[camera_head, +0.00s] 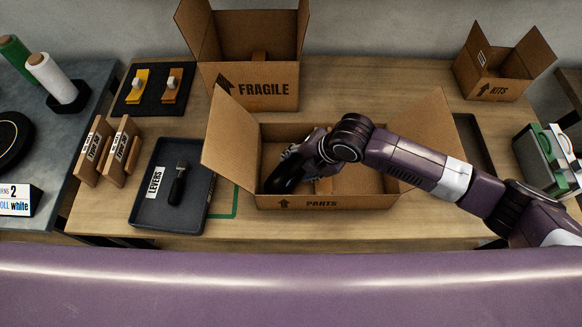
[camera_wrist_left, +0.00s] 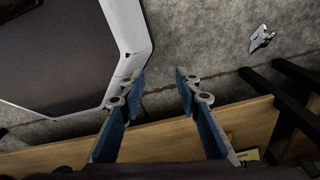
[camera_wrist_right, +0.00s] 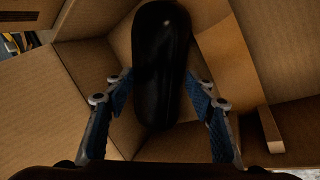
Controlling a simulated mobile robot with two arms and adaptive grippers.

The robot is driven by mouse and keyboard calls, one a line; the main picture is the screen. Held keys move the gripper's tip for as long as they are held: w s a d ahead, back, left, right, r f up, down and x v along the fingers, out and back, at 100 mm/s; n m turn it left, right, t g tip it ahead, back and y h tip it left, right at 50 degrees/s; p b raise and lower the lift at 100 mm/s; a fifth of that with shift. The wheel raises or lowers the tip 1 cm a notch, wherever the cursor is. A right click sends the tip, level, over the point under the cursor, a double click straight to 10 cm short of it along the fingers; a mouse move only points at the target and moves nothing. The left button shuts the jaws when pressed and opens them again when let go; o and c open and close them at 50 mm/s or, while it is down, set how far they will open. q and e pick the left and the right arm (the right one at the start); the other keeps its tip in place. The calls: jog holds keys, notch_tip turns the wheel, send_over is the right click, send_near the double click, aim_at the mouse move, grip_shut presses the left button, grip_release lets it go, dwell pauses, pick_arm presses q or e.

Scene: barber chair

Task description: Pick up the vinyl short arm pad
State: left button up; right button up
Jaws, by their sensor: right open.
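The vinyl short arm pad, a long rounded glossy black pad (camera_wrist_right: 160,50), lies inside the PARTS box (camera_head: 322,202), near its left side; in the head view it appears as a dark shape (camera_head: 283,181) partly hidden by my right gripper (camera_head: 296,163). In the right wrist view my right gripper (camera_wrist_right: 157,88) is open, with its blue-lined fingers to either side of the pad's near end. I cannot tell whether they touch it. My left gripper (camera_wrist_left: 158,83) shows only in the left wrist view, open and empty above the floor and a wooden edge.
The PARTS box's raised flaps flank my right arm. A FRAGILE box (camera_head: 262,90) stands behind, a KITS box (camera_head: 497,70) at the back right. A LEVERS tray (camera_head: 150,215) holds a black-handled lever. Wooden blocks (camera_head: 92,150) stand left; a green-and-white case (camera_head: 545,158) stands right.

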jog(key=shift+x, duration=1.15)
pick_arm(q)
jog(key=d, duration=0.2)
jog(key=shift+d+r, duration=0.1)
jog(key=shift+d, duration=0.3)
jog(key=shift+a, duration=0.1)
pick_arm(e)
jog(key=shift+c, duration=0.4)
pick_arm(q)
jog(key=shift+s+a, duration=0.1)
jog(key=shift+a, duration=0.3)
pick_arm(e)
jog(key=c, duration=1)
jog(key=shift+r, duration=0.1)
